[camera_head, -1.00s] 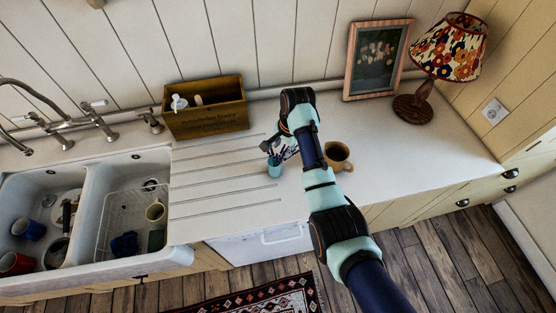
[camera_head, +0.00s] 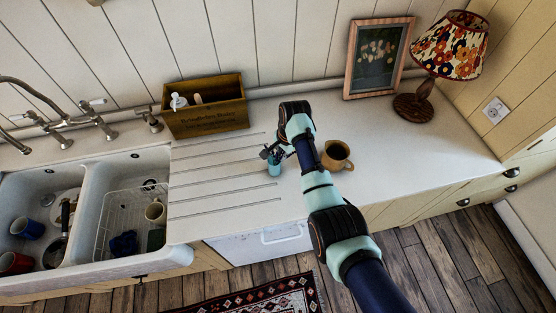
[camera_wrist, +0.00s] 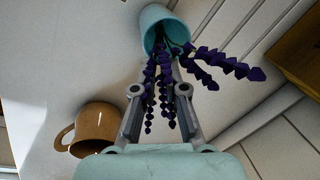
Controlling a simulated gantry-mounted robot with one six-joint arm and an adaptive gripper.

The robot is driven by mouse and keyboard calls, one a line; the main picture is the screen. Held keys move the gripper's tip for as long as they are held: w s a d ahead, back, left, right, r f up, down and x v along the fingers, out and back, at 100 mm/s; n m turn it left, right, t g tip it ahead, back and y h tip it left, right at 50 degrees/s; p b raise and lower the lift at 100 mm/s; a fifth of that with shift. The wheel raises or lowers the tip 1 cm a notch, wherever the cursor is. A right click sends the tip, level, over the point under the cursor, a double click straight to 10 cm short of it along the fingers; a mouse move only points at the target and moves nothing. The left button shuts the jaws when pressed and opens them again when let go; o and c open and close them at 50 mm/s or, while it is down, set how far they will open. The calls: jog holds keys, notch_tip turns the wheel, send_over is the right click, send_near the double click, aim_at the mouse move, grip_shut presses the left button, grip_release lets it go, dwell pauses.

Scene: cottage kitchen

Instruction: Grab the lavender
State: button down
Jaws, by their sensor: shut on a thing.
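The lavender (camera_wrist: 221,63) is a bunch of dark purple sprigs. It stands in a small light-blue cup (camera_head: 274,169) on the counter, also seen at the top of the wrist view (camera_wrist: 160,24). My gripper (camera_wrist: 168,84) is at the cup's mouth with its fingers shut on lavender stems. Some sprigs hang between the fingers and others spread to the right outside them. In the head view my gripper (camera_head: 272,153) is just above the cup and hides most of the lavender.
A brown mug (camera_head: 337,157) stands close to the right of my gripper. A wooden box (camera_head: 206,112) with bottles is behind left. The sink (camera_head: 92,215) with dishes is at left. A framed picture (camera_head: 376,60) and a lamp (camera_head: 447,52) are at back right.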

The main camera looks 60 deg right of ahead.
notch_tip(320, 180, up, 20)
jog(key=p, duration=0.2)
dwell(0.4)
